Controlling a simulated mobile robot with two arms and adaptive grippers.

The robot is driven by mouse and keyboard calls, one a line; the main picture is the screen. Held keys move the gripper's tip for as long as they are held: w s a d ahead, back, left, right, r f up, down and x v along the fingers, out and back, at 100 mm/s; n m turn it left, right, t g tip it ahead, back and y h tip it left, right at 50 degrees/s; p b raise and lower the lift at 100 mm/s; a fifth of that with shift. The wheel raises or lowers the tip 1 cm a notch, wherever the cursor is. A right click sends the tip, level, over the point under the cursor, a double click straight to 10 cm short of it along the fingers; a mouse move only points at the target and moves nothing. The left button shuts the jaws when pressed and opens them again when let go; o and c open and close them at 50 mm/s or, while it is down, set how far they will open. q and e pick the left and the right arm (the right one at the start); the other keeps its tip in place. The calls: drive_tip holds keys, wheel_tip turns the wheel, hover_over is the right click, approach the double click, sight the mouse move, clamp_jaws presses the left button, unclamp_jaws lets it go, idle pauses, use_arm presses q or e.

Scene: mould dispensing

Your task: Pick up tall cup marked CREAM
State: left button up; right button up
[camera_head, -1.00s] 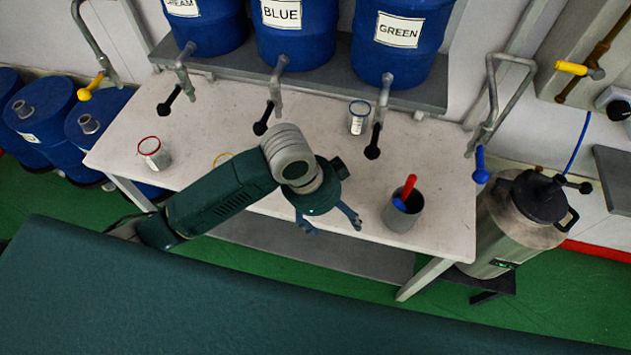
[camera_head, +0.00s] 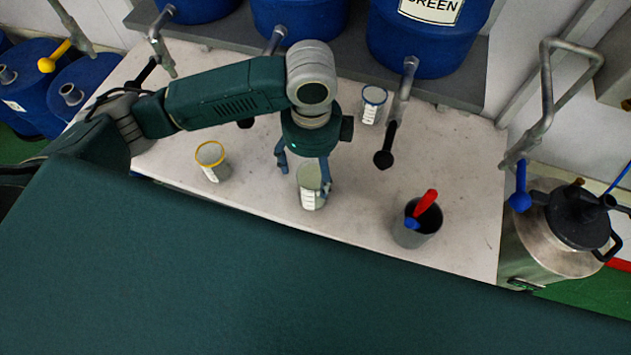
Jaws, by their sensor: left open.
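A cup (camera_head: 311,187) with a white marked side stands near the front of the white table, right beneath my left gripper (camera_head: 304,178). My left gripper is open and points down. One finger is to the left of the cup, and the other overlaps its right rim in the picture; I cannot tell if it touches. A yellow-rimmed cup (camera_head: 211,164) stands to the left, and a blue-rimmed cup (camera_head: 373,106) stands further back to the right. The markings on the cups are too small to read, so I cannot tell which says CREAM. My right gripper is not in view.
A grey container (camera_head: 413,228) holding red and blue tools stands at the table's front right. Blue drums (camera_head: 428,40) line the shelf behind, with taps and dark handles (camera_head: 385,159) hanging over the table (camera_head: 465,180). A steel vessel (camera_head: 540,245) stands at the right.

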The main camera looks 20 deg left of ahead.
sight(311, 177)
use_arm(q)
wheel_tip(311, 177, down, 5)
drive_tip(key=shift+s+f, duration=0.15)
wheel_tip(311, 177, down, 4)
drive_tip(key=shift+d+f+p, duration=0.1)
drive_tip(key=shift+f+p, duration=0.15)
drive_tip(key=shift+p, duration=0.6)
drive_tip(key=shift+f, duration=0.35)
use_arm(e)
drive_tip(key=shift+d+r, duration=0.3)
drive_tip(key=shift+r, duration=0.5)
use_arm(q)
drive_tip(key=shift+c, duration=0.3)
drive_tip(key=c, duration=1.7)
drive_tip(key=shift+c, duration=0.2)
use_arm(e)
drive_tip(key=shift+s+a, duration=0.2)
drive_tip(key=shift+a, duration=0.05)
use_arm(q)
drive_tip(key=shift+r, duration=0.1)
